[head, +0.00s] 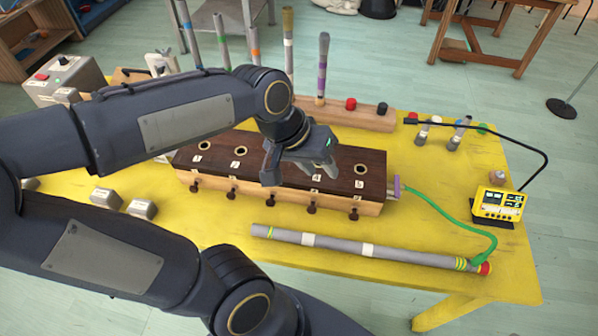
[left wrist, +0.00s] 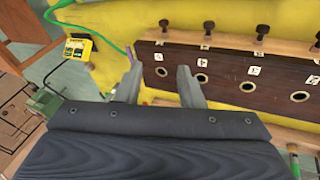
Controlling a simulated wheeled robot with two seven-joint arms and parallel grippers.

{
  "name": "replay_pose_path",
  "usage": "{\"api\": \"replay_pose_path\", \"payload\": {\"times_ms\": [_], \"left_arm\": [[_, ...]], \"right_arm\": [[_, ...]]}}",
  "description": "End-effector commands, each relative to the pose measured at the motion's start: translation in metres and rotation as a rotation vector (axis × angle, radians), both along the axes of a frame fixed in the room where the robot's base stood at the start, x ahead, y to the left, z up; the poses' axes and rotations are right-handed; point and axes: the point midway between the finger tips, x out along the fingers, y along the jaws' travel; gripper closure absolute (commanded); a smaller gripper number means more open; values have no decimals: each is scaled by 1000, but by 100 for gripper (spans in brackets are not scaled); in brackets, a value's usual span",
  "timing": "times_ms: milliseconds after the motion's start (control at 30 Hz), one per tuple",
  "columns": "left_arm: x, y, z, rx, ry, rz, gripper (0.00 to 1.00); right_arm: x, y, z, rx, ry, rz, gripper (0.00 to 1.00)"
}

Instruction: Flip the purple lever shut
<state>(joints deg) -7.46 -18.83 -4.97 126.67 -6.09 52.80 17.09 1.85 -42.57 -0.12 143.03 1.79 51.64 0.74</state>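The purple lever (head: 397,187) is a small upright piece at the right end of the long wooden box (head: 275,192), where a green hose joins it. In the left wrist view a bit of purple (left wrist: 139,54) shows just beside the left fingertip, at the box end. My left gripper (head: 300,172) is above the box's dark top, to the left of the lever in the head view. In the left wrist view its two fingers (left wrist: 157,76) are spread apart with nothing between them. My right gripper is out of view.
The green hose (head: 452,214) curves to a grey tube (head: 365,249) lying along the yellow table (head: 480,180). A yellow meter (head: 497,204) stands at the right. Dark knobs (head: 354,213) stick out along the box's front. Coloured tubes (head: 322,66) stand in a rack behind.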

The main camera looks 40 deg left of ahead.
Motion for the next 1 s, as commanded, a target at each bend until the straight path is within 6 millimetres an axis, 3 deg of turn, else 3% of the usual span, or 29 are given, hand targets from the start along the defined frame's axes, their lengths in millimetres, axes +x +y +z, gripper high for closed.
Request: {"api": "replay_pose_path", "payload": {"times_ms": [800, 867, 1000], "left_arm": [[-10, 7, 4, 17, -37, 2, 65], [-16, 6, 3, 14, -47, -2, 65], [-48, 1, -4, 4, -107, -35, 65]], "right_arm": [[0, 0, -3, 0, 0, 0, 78], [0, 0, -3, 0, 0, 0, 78], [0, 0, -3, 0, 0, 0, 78]]}}
